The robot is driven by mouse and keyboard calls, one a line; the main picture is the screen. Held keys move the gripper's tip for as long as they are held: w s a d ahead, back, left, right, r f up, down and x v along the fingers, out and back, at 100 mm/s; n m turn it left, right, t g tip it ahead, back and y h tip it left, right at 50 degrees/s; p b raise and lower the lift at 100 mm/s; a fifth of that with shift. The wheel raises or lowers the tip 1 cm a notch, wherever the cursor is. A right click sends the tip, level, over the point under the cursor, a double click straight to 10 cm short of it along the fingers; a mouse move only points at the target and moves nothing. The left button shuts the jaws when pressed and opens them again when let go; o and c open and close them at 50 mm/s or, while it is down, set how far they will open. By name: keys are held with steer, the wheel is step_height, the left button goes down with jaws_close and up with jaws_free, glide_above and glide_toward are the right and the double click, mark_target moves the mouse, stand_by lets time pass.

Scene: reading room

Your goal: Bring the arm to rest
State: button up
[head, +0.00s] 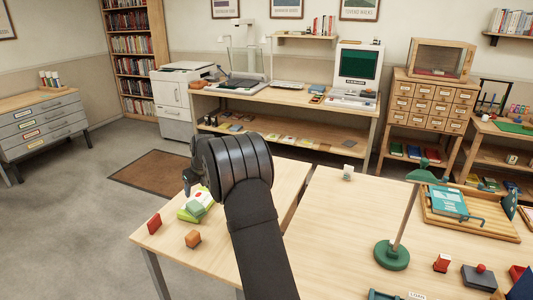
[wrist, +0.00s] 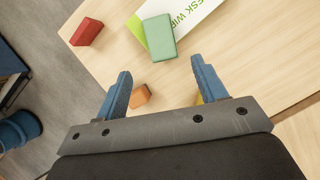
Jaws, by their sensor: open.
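My gripper (wrist: 162,84) is open in the wrist view, with its two blue fingers apart and nothing held between them. In the head view my gripper (head: 188,182) hangs above the left table, partly hidden by my wrist. Below it a green block (wrist: 159,37) lies on a white and green packet of desk wipes (wrist: 196,14). The green block also shows in the head view (head: 193,208). An orange block (wrist: 140,96) shows between the fingers, partly covered. A red block (wrist: 87,31) lies near the table edge. A bit of something yellow is mostly hidden behind the right finger.
The left table (head: 160,245) is bare around the blocks. The right table (head: 335,230) holds a green lamp (head: 392,254), a wooden tray (head: 480,228) and stamps. A computer desk (head: 300,100) stands behind. Open floor and a brown mat (head: 150,172) lie to the left.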

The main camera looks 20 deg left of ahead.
mark_target(195, 205)
steer(key=x, duration=1.1)
steer(key=shift+a+f, duration=0.2)
steer(key=shift+f, duration=0.15)
step_height(195, 205, up, 2)
steer(key=shift+r, duration=0.5)
